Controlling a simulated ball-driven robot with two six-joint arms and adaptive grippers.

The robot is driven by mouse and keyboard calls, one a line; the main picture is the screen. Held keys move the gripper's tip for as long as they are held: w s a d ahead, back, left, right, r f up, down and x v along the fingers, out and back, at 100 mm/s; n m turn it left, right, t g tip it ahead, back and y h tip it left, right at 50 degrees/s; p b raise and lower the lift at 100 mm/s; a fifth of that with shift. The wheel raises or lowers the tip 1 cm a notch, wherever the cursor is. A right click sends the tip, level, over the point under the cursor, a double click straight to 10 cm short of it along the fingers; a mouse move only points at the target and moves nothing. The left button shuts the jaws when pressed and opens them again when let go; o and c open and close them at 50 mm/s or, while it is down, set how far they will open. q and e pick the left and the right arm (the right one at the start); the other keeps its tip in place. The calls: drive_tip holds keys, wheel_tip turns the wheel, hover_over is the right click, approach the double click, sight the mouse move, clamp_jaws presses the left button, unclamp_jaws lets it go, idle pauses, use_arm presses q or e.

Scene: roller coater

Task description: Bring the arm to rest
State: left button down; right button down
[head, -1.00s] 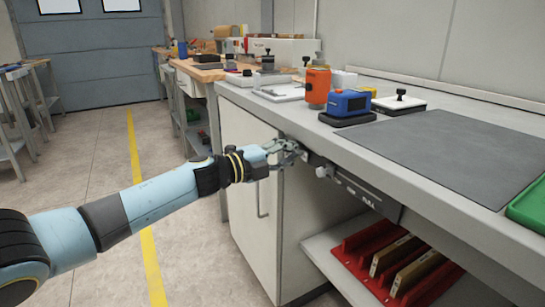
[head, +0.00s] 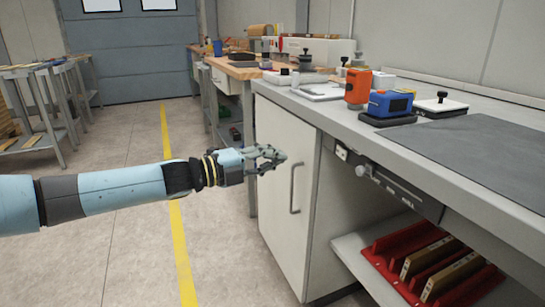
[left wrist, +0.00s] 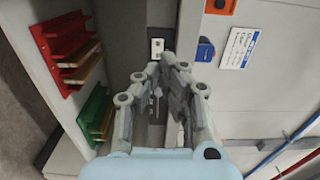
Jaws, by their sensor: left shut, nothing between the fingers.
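My left gripper (head: 279,158) is shut and empty. In the head view it hangs in front of the white cabinet door (head: 286,185), left of the bench's front edge, with the arm stretched in from the left. A gap shows in the picture between its fingertips and the grey front panel (head: 400,188) with a round knob under the bench top. In the left wrist view the closed fingers (left wrist: 170,62) point toward a small white socket plate (left wrist: 157,48). My right gripper is not in view.
The bench top (head: 335,121) carries an orange device (head: 358,88), a blue device (head: 390,103) and a dark mat (head: 475,150). A red rack (head: 395,268) with boards sits on the lower shelf. The floor around the yellow line (head: 178,235) is clear.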

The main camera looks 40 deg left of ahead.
use_arm(q)
drive_tip(key=shift+s, duration=0.1)
idle(0.5)
drive_tip(key=s+f+n+g+y, duration=0.2)
drive_tip(key=s+f+n, duration=0.25)
drive_tip(key=f, duration=0.55)
drive_tip(key=s+f+n+g+y, duration=0.1)
drive_tip(key=s+f+n+y, duration=0.2)
drive_tip(key=s+f, duration=0.5)
drive_tip(key=s+f+n+g+y, duration=0.2)
drive_tip(key=s+f+n, duration=0.15)
drive_tip(key=f, duration=0.95)
drive_tip(key=s+d+f+n+g, duration=0.3)
drive_tip(key=s+f, duration=0.3)
drive_tip(key=s, duration=0.5)
drive_tip(key=s+d+f+n+g, duration=0.4)
drive_tip(key=s+f, duration=0.2)
drive_tip(key=s, duration=0.6)
drive_tip(key=s+d+f+n+g, duration=0.3)
drive_tip(key=s+f, duration=0.3)
drive_tip(key=s, duration=0.6)
drive_tip(key=shift+s+d+f+n+g, duration=0.15)
drive_tip(key=shift+d+f+n+g, duration=0.25)
drive_tip(key=shift+d+g, duration=0.35)
